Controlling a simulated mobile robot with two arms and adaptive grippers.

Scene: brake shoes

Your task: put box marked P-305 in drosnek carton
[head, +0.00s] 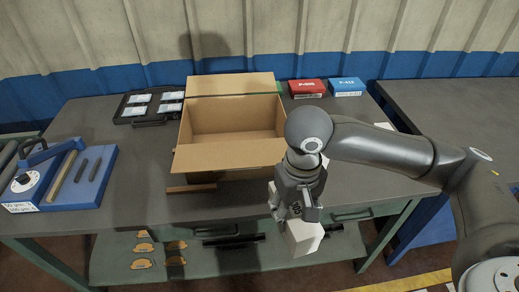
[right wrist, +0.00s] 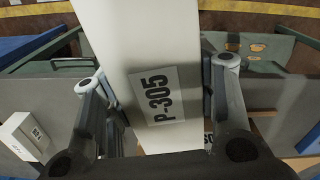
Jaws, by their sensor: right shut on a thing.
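The white box marked P-305 (right wrist: 150,60) fills the middle of the right wrist view, its label facing the camera. In the head view the white box (head: 303,237) hangs below my right gripper (head: 290,212), in front of the table's front edge. My right gripper (right wrist: 160,95) is shut on it, one finger on each side. The open cardboard carton (head: 232,156) stands on the table, left of and behind the gripper, flaps spread. What I see of its inside looks empty. No carton name is readable. My left gripper is not in view.
A red box (head: 307,87) and a blue box (head: 346,86) stand behind the carton to the right. A black tray (head: 135,112) and a blue fixture (head: 97,180) are at the left. Another white box (right wrist: 24,137) shows in the right wrist view. Brake shoes (head: 143,248) lie on the lower shelf.

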